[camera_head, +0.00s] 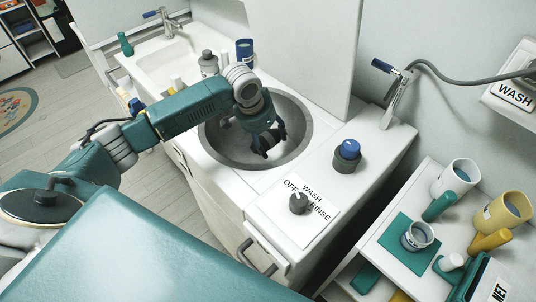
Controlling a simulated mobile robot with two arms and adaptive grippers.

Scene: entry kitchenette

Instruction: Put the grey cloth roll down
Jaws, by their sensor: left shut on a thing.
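My left gripper (265,152) reaches in from the left and points down over the round grey basin (224,155) in the white counter. Its fingers are shut on a small dark roll (271,139), which looks like the grey cloth roll. The fingers and wrist hide part of it. I cannot tell whether the roll touches the basin's floor. My right gripper is not in view.
A dial (299,203) marked OFF, WASH and RINSE is on the counter's front right. A blue-topped grey container (346,157) stands right of the basin. Bottles (208,64) and a blue cup (244,50) stand behind it. Cups and a teal mat (396,240) occupy the right shelf.

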